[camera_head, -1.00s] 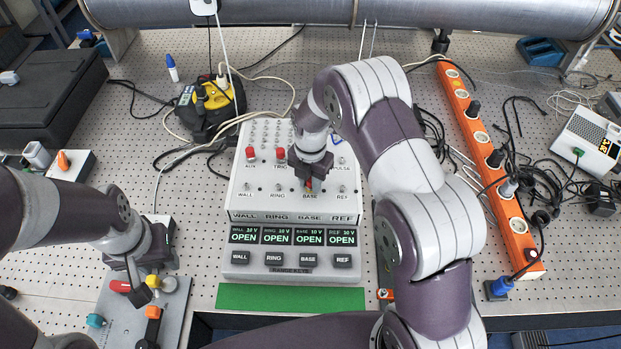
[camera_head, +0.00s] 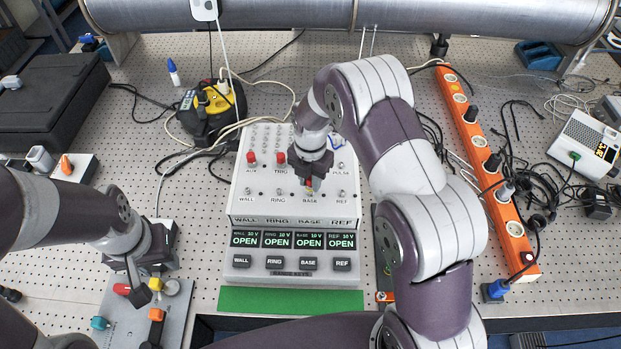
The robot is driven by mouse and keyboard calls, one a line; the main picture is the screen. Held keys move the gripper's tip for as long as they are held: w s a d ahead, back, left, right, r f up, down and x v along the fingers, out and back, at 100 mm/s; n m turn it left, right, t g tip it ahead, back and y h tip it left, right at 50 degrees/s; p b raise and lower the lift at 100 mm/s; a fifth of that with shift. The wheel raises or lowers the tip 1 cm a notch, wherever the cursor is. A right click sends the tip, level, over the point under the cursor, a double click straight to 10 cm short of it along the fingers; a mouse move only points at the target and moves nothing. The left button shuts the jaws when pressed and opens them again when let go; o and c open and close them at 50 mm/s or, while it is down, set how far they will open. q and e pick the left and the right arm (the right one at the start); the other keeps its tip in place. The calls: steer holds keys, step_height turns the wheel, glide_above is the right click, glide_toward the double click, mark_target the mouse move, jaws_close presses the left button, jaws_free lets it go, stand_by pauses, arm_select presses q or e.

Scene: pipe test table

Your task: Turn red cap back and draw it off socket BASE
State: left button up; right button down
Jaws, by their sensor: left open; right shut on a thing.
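The instrument box (camera_head: 238,205) stands mid-table, with a row of sockets labelled WALL, RING, BASE and REF. My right gripper (camera_head: 310,182) points down over the BASE socket (camera_head: 310,194). It is shut on the red cap (camera_head: 309,184), of which only a small red bit shows between the dark fingers. I cannot tell whether the cap still touches the socket. Two other red caps, one at AUX (camera_head: 252,158) and one at TRIG (camera_head: 280,158), stand further back on the box. My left gripper (camera_head: 143,290) is open and empty over a grey plate at the lower left.
The grey plate (camera_head: 130,325) bears several coloured plugs. A green mat (camera_head: 290,299) lies before the box, whose displays (camera_head: 293,240) all read OPEN. An orange power strip (camera_head: 487,165) lies to the right among tangled cables. A big pipe (camera_head: 290,12) spans the back.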

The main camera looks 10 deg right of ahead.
steer(key=shift+r, duration=0.1)
steer(key=shift+r+p, duration=2.3)
steer(key=shift+r, duration=0.7)
